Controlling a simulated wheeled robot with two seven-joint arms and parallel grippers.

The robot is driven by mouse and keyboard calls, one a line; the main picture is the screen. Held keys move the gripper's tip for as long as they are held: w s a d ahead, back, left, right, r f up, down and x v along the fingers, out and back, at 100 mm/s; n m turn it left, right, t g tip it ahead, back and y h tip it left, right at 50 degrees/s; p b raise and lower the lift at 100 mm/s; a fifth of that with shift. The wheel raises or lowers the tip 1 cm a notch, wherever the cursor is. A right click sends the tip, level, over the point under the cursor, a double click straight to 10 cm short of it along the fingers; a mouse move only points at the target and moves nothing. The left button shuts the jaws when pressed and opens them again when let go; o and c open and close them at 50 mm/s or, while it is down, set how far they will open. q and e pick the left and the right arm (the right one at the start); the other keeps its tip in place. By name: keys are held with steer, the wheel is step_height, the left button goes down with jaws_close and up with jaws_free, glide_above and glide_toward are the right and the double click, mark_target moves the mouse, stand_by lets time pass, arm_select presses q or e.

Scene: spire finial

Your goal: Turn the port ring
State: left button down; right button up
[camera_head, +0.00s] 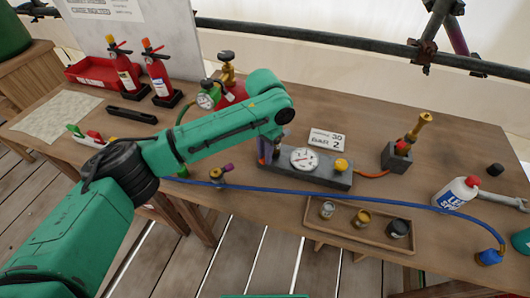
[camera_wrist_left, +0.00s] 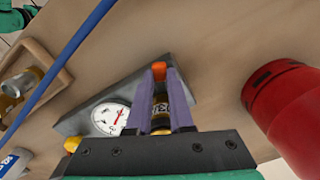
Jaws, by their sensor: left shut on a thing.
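A grey block with a round white dial gauge (camera_head: 304,159) stands near the middle of the table. The gauge also shows in the left wrist view (camera_wrist_left: 109,118). My left gripper (camera_wrist_left: 160,92) is at the block's left end in the head view. Its two purple fingers are shut on a small upright fitting with an orange top (camera_wrist_left: 160,68) and a brass and black band (camera_wrist_left: 160,122), which appears to be the port ring. In the head view my arm mostly hides this fitting. My right gripper is not in view.
A blue hose (camera_head: 330,193) crosses in front of the block. A wooden tray (camera_head: 318,228) with small jars lies at the front. A white bottle (camera_head: 456,194) stands at right, two red extinguishers (camera_head: 158,75) at left. A red cylinder (camera_wrist_left: 288,105) is close right of my left gripper.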

arm_select(q)
steer(key=shift+w+a+r+m+p, duration=0.25)
steer(key=shift+m+p, duration=0.45)
steer(key=shift+p, duration=0.3)
steer(key=shift+w+a+m+p, duration=0.1)
steer(key=shift+w+m+p, duration=0.1)
steer(key=shift+m+p, duration=0.55)
steer(key=shift+w+a+m+p, duration=0.1)
steer(key=shift+w+m+p, duration=0.15)
steer(key=shift+m+p, duration=0.5)
steer(key=shift+w+a+m, duration=0.1)
steer(key=shift+w+m, duration=0.25)
steer(key=shift+m, duration=0.75)
steer(key=m, duration=0.1)
steer(key=w+m, duration=0.1)
steer(key=m, duration=0.1)
steer(key=shift+w+f+m, duration=0.15)
steer(key=shift+m, duration=0.15)
steer(key=shift+w+m+b, duration=0.25)
steer(key=shift+w+m, duration=0.1)
steer(key=shift+m, duration=0.7)
steer(key=shift+w+m+b, duration=0.2)
steer(key=shift+w+m, duration=0.15)
steer(key=shift+m, duration=0.7)
